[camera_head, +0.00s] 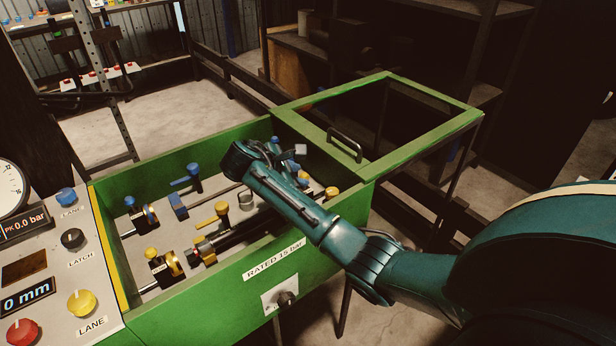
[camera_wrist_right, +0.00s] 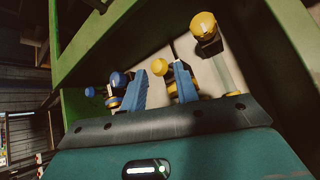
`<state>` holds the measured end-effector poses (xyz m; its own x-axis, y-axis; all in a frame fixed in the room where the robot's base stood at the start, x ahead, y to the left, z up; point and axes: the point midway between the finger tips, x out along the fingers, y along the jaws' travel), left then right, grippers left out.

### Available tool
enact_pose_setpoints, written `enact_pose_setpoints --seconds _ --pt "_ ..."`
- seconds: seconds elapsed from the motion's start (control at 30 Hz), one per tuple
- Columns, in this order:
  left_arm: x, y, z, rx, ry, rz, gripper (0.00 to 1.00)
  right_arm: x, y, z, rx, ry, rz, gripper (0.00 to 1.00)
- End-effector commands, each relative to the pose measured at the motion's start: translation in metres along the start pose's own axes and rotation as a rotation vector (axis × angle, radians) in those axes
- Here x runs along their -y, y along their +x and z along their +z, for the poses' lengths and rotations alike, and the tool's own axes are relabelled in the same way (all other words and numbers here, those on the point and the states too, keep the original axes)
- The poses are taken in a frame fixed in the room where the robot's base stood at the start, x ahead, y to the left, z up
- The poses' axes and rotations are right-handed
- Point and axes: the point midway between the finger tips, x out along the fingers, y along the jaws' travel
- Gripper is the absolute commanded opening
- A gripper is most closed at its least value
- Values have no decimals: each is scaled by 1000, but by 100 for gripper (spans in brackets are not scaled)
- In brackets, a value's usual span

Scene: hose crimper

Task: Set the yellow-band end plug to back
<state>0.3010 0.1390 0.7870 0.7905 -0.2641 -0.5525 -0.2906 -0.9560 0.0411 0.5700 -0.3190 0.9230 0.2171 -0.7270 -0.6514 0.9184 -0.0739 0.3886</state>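Yellow-marked fittings sit in the near lane of the green box (camera_head: 160,328). At its left end is a black block with a yellow knob (camera_head: 152,253) and a yellow ring (camera_head: 175,263). A yellow lever (camera_head: 221,208) stands over a dark rod, and another yellow piece (camera_head: 332,192) is at the right end. I cannot tell for sure which is the end plug. My right gripper (camera_head: 280,158) is over the box, its tips partly hidden by my arm. In the right wrist view its blue fingers (camera_wrist_right: 160,76) are apart, with a yellow knob beyond. My left gripper is out of view.
Blue-marked fittings (camera_head: 193,169) fill the far lane. The glazed lid (camera_head: 345,145) with a handle stands open at the back right. A control panel (camera_head: 45,240) with blue, black, yellow and red knobs is at the left. The box walls bound the space.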

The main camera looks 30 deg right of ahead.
Motion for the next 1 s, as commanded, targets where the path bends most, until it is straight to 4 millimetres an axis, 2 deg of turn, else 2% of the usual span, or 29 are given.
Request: enact_pose_setpoints --seconds 0.1,0.33,0.73,1.0 --pt "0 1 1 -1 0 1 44 1 25 0 2 0 -3 30" --pt "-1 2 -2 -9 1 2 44 0 54 0 0 1 -1 30" --pt "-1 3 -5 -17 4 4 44 0 61 0 -1 1 1 30" --pt "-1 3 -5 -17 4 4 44 0 61 0 -1 1 0 8"
